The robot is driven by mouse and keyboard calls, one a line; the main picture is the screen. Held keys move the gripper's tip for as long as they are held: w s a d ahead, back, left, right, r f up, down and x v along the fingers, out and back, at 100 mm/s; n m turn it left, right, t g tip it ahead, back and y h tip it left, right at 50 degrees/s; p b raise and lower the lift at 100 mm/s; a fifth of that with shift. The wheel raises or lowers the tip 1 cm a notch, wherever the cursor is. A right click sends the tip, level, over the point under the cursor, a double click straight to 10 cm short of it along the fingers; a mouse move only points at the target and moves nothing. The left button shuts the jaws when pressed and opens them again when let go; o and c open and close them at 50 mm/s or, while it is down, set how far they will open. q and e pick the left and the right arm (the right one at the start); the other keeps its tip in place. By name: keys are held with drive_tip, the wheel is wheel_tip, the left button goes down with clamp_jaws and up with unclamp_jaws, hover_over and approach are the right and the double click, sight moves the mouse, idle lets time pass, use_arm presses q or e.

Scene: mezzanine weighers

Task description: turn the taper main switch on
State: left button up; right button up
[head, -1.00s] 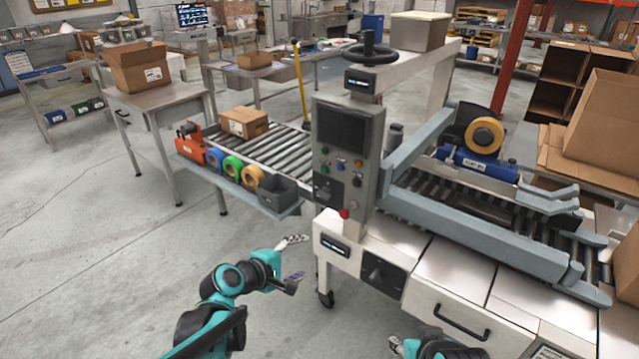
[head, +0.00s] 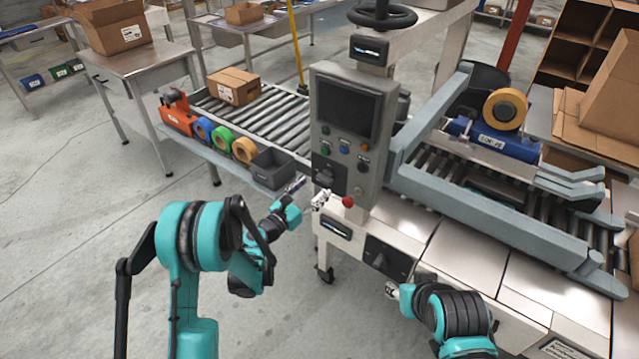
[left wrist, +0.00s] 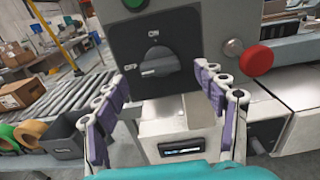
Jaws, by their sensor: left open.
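The taper's main switch, a black rotary knob (left wrist: 157,66) on a dark plate, fills the upper middle of the left wrist view. Its plate reads ON at the top and OFF at the left; the white pointer mark faces left, toward OFF. In the head view the switch (head: 324,174) sits low on the grey control panel (head: 342,150). My left gripper (head: 308,191) is open just in front of and below it. In the wrist view the purple-padded fingers (left wrist: 163,105) stand apart, empty, below the knob. My right gripper (head: 393,291) is near the lower cabinet, its fingers mostly hidden.
A red mushroom button (left wrist: 257,61) sticks out right of the knob. A grey bin (head: 277,168) and tape rolls (head: 222,141) stand left of the panel. Open floor lies at left.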

sight(323, 182)
use_arm(q)
drive_tip(key=shift+b+x, duration=0.3)
drive_tip(key=shift+x, duration=1.45)
drive_tip(key=c, duration=1.2)
drive_tip(key=shift+o, duration=0.2)
drive_tip(key=shift+m, duration=0.3)
drive_tip(key=m+b, duration=0.1)
drive_tip(key=m, duration=0.2)
drive_tip(key=shift+f+m+b, duration=0.1)
drive_tip(key=shift+m+b, duration=0.2)
drive_tip(key=shift+b, duration=0.1)
drive_tip(key=m+b, duration=0.1)
drive_tip(key=m, duration=0.3)
drive_tip(key=shift+d+m, duration=0.1)
drive_tip(key=shift+m, duration=0.2)
drive_tip(key=m, duration=0.4)
drive_tip(key=shift+s, duration=0.1)
drive_tip(key=m, duration=0.5)
drive_tip(key=shift+f, duration=0.1)
